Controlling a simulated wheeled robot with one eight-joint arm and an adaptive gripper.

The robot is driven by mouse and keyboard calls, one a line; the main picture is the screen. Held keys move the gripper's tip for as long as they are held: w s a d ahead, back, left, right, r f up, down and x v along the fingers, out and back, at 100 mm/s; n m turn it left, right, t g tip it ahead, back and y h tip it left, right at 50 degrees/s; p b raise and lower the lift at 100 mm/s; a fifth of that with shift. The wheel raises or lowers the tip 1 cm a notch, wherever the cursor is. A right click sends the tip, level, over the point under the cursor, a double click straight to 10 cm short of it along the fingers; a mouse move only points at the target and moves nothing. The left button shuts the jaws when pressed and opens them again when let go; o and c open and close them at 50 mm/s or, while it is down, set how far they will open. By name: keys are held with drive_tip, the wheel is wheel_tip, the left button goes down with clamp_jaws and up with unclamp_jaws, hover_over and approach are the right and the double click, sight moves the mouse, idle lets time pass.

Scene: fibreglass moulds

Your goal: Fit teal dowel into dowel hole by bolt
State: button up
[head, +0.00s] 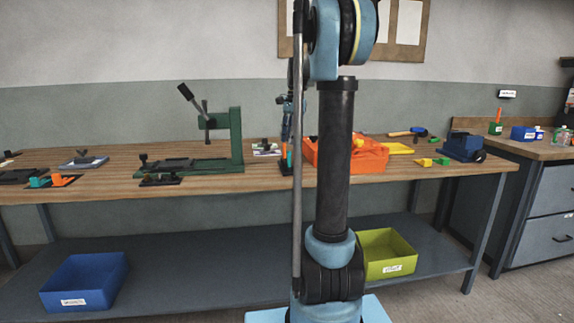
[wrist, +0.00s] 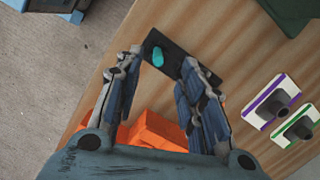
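A teal dowel (wrist: 158,56) stands on a narrow dark plate (wrist: 180,54) in the wrist view. In the head view a small teal piece (head: 290,159) shows low under my gripper, left of the orange tray. My gripper (wrist: 161,58) points down over the plate. In the head view my gripper (head: 287,135) is partly hidden by my arm. I cannot make out the bolt or the dowel hole.
An orange tray (head: 345,158) stands right of my gripper. A green press (head: 237,140) stands to its left. Small fixtures (head: 160,179) lie along the bench's left part. Two labelled plates with dark knobs (wrist: 275,103) lie at the wrist view's right.

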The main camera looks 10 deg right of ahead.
sight(289, 152)
drive_tip(key=shift+s+a+f, duration=0.1)
drive_tip(key=shift+a+f, duration=0.05)
drive_tip(key=shift+f, duration=1.55)
drive_tip(key=shift+s+a+f, duration=0.1)
drive_tip(key=shift+f, duration=1.55)
clamp_jaws()
